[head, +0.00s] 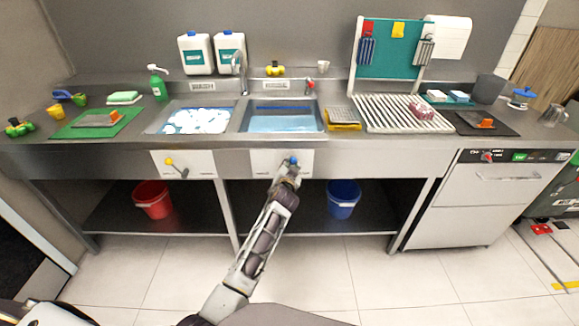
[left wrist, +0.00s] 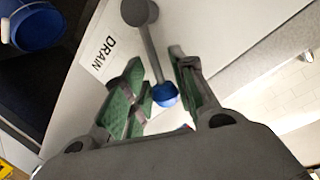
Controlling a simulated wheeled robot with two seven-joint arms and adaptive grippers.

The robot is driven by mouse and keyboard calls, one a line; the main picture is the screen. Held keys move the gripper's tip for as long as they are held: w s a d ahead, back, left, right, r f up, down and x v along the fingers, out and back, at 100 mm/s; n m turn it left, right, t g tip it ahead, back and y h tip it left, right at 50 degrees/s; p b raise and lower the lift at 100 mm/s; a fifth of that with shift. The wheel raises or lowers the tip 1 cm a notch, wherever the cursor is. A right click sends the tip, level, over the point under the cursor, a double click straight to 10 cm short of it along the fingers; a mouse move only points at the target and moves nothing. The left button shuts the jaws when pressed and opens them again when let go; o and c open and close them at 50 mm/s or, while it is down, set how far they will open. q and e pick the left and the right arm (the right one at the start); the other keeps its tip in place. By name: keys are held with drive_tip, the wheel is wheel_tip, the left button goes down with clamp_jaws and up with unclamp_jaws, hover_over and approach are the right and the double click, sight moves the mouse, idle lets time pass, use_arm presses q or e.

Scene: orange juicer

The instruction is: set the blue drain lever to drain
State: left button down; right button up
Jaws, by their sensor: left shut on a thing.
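The blue drain lever has a blue ball knob (head: 294,160) at the front panel (head: 262,163) under the right sink. In the left wrist view its grey shaft runs from a round pivot (left wrist: 140,12) to the blue knob (left wrist: 165,95). A "DRAIN" label (left wrist: 97,57) is on the panel beside the shaft. My left gripper (head: 290,174) is at the lever. In the wrist view its green-padded fingers (left wrist: 160,86) are on either side of the shaft and knob, shut on the lever. My right gripper is not in view.
The right sink (head: 283,121) holds bluish water; the left sink (head: 198,121) holds foam. A yellow-knobbed lever (head: 168,161) is on the left panel. A red bucket (head: 152,199) and a blue bucket (head: 342,199) stand below. The floor in front is clear.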

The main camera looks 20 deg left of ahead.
use_arm(q)
drive_tip(key=c, duration=1.2)
unclamp_jaws()
drive_tip(key=shift+d, duration=0.1)
drive_tip(key=shift+r, duration=4.95)
